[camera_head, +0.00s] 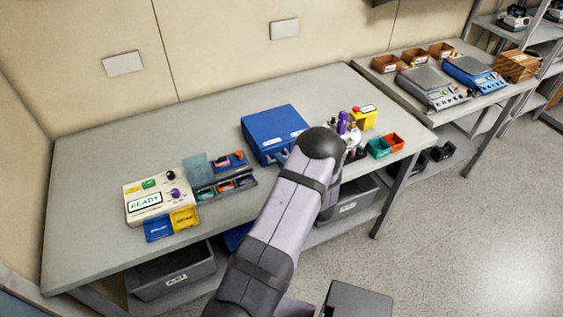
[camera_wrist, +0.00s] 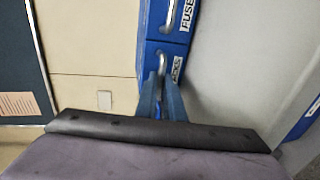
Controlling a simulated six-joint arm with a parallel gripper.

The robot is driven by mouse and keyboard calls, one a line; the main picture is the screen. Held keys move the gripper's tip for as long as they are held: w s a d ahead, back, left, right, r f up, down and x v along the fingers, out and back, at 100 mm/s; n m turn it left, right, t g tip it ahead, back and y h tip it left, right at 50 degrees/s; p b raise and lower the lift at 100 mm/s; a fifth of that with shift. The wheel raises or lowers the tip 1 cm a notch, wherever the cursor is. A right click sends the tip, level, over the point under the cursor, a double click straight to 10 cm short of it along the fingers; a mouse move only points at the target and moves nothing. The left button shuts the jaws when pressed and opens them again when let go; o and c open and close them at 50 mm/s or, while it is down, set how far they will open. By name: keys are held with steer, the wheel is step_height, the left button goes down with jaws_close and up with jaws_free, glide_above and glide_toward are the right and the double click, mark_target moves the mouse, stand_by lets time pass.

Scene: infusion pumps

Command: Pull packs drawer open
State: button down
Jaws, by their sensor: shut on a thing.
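The blue drawer cabinet (camera_head: 270,128) stands on the bench, with pale labels along its front edge. In the wrist view the cabinet front shows a drawer labelled FUSE, partly cut off (camera_wrist: 185,20). Beside it is a second blue drawer front (camera_wrist: 150,60) with a metal handle (camera_wrist: 161,60) and a small label that is hard to read, probably PACKS. My gripper (camera_wrist: 163,82) is at this second drawer's handle, its two fingers closed around it. In the head view my arm hides most of the gripper and part of the cabinet front. I cannot tell how far the drawer is out.
A READY unit (camera_head: 147,203) with blue and yellow bins stands left, beside a small grey tray (camera_head: 224,188). Green and orange bins (camera_head: 379,147) and a yellow box (camera_head: 363,118) stand right of my arm. Grey bins sit under the bench. The bench's left rear is clear.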

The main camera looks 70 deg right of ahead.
steer(key=v, duration=0.3)
steer(key=f+b+v, duration=0.1)
steer(key=v, duration=0.2)
steer(key=f+v, duration=0.1)
steer(key=v, duration=0.2)
steer(key=shift+s+a, duration=0.35)
steer(key=shift+s, duration=0.05)
steer(key=c, duration=1.9)
jaws_free()
steer(key=shift+r, duration=0.1)
